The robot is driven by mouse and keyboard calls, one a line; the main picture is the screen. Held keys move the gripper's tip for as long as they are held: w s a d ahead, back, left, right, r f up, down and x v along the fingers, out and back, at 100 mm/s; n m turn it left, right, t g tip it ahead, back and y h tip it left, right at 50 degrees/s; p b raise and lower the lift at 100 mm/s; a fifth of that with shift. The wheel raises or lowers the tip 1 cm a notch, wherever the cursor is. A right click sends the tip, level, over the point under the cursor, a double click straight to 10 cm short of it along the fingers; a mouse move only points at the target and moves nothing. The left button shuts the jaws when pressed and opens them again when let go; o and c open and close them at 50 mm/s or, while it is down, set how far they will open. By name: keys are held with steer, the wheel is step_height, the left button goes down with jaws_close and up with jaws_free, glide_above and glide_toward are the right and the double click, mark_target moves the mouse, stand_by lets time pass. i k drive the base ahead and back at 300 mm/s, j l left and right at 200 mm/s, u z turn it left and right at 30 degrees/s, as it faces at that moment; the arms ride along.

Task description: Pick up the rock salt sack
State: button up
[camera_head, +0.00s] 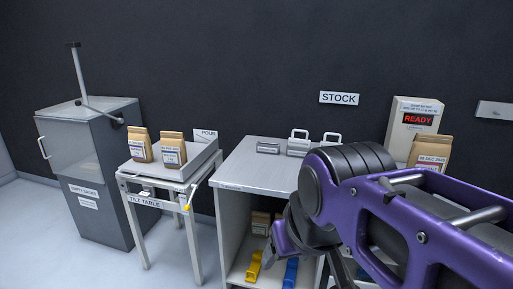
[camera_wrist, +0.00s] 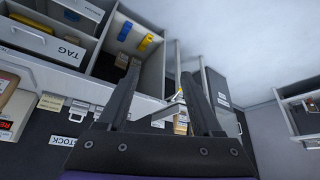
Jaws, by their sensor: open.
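Several brown paper sacks with pale labels are in view; the print is too small to tell which is rock salt. In the head view, a left sack (camera_head: 140,144) and a right sack (camera_head: 173,149) stand upright on the tilt table (camera_head: 150,200). Another sack (camera_head: 430,148) stands at the right by the READY box, and brown sacks (camera_head: 260,222) sit in the cabinet's lower compartment. In the wrist view my gripper (camera_wrist: 159,75) is open and empty, touching no sack. It hangs in front of the stock cabinet; the arm hides much of it in the head view.
The stock cabinet (camera_head: 240,180) has metal holders on top and yellow (camera_head: 254,266) and blue (camera_head: 291,272) items inside. A grey box (camera_head: 85,160) with a lever stands far left. The READY box (camera_head: 413,119) is at the right.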

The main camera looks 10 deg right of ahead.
mark_target(431, 152)
steer(key=z, duration=1.65)
steer(key=i+l+u, duration=0.25)
steer(key=i+l, duration=0.15)
steer(key=i, duration=0.15)
